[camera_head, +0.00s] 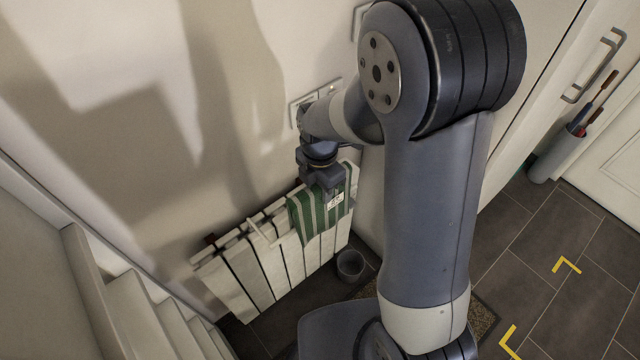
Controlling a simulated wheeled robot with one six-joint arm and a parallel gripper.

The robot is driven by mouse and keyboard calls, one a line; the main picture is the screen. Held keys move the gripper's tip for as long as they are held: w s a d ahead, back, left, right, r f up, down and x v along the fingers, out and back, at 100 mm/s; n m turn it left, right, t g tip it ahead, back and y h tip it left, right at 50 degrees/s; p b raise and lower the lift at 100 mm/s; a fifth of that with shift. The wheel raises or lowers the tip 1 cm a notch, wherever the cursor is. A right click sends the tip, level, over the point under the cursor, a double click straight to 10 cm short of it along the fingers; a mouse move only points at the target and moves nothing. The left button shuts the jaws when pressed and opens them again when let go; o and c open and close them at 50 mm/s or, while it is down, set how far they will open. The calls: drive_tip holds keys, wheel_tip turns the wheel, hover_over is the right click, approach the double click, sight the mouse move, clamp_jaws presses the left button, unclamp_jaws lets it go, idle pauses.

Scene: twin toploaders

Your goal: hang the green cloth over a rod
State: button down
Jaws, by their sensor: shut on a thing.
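The green cloth (311,219) has white stripes and a small white label. It hangs at the right part of a white radiator (247,277), in front of its upper face. My gripper (327,196) is shut on the upper part of the cloth, just above the radiator's top. A pale rod or bar (256,231) shows near the radiator's top, left of the cloth. Whether the cloth lies over a rod cannot be told, as my gripper and arm hide its upper edge and back.
A dark cup-like bin (350,265) stands on the floor by the radiator's right end. White stair steps (150,315) are at lower left. A wall switch plate (316,100) is behind my wrist. A grey holder (556,155) stands by the door. Yellow corner marks (566,265) lie on open tiled floor.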

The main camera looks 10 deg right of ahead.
drive_tip(key=shift+f+b, duration=4.15)
drive_tip(key=shift+f, duration=1.55)
drive_tip(key=c, duration=0.9)
unclamp_jaws()
drive_tip(key=shift+r, duration=0.1)
wheel_tip(320, 180, up, 11)
drive_tip(key=shift+f+p, duration=0.15)
drive_tip(key=shift+p, duration=0.5)
wheel_tip(320, 180, down, 10)
drive_tip(key=shift+r, duration=0.1)
drive_tip(key=shift+r+p, duration=0.35)
drive_tip(key=shift+r, duration=0.4)
